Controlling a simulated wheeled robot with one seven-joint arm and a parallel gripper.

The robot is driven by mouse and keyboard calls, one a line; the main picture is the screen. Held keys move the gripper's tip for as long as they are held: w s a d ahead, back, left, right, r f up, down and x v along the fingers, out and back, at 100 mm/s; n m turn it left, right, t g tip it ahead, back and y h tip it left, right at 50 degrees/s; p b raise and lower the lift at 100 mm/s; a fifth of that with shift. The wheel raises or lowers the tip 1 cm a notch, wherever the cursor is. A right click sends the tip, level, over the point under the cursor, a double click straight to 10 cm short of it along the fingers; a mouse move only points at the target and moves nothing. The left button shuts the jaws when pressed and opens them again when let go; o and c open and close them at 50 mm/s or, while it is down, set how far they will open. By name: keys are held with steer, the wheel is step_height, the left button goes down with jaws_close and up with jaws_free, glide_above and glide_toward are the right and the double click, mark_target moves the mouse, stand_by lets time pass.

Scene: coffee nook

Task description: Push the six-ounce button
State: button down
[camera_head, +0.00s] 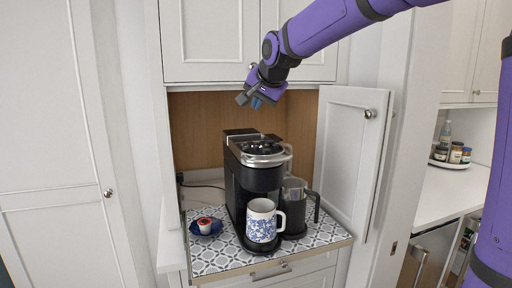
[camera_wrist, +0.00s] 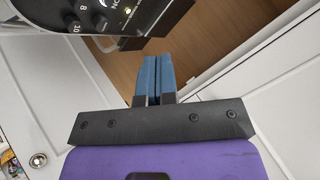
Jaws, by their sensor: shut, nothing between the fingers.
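The black coffee machine (camera_head: 240,176) stands on the patterned pull-out shelf, with a silver handle around its top. Its top control panel (camera_wrist: 98,18) is partly in the wrist view at the upper left, with marks "8" and "10" legible. I cannot make out the six-ounce button in either view. My gripper (camera_head: 250,101) hangs above and slightly behind the machine's top, apart from it. In the wrist view its blue fingertips (camera_wrist: 152,58) are together and empty, to the right of and below the panel.
A blue-patterned white mug (camera_head: 262,222) stands at the machine's front. A dark pitcher (camera_head: 295,208) is to its right, and a blue dish (camera_head: 206,229) with a pod to its left. The open cabinet door (camera_head: 345,150) stands at the right; upper cabinets (camera_head: 212,40) are behind.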

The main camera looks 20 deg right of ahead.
steer(key=shift+f, duration=4.25)
steer(key=shift+f, duration=0.15)
steer(key=shift+f, duration=0.25)
steer(key=shift+f, duration=0.8)
steer(key=shift+r, duration=1.25)
steer(key=shift+r, duration=2.5)
